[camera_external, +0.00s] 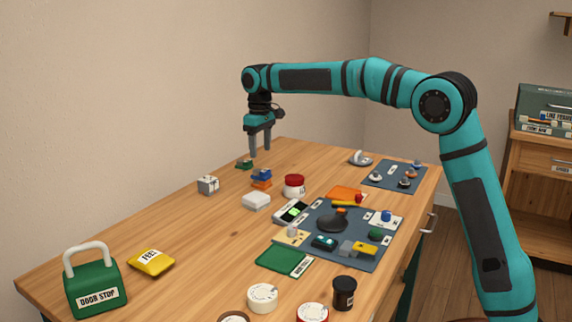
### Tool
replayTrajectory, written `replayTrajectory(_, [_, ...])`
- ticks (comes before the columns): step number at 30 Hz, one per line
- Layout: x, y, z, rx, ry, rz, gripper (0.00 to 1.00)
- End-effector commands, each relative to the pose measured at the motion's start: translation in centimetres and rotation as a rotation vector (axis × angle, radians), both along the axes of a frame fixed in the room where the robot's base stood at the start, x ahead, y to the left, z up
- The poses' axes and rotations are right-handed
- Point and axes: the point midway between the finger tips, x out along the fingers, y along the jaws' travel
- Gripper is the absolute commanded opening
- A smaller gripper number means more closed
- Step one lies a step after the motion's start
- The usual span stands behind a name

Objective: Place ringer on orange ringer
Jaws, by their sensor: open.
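My gripper (260,151) is open and points down above the far left part of the table. No object shows between its fingers. A small green piece (244,164), perhaps a ringer, lies on the table below and left of the fingertips. An orange piece (261,184), which looks like the orange ringer, lies a little nearer the camera. A blue piece (262,174) appears directly above it in the picture. It looks stacked on the orange piece, but I cannot tell for certain that they touch.
A grey-white cube (208,184), a white box (256,201) and a red-lidded jar (294,185) stand nearby. A crowded dark mat (369,255) lies to the right, with a smaller mat (382,186) behind. A green door stop (96,284) stands front left.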

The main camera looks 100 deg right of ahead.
Motion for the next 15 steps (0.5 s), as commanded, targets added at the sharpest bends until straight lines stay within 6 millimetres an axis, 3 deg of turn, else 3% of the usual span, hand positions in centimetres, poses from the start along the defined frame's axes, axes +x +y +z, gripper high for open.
replayTrajectory(6, [0.0, 0.0, 3.6, -0.001, -0.001, 0.000, 0.61])
replayTrajectory(15, [0.0, 0.0, 5.2, 0.001, 0.001, 0.000, 0.61])
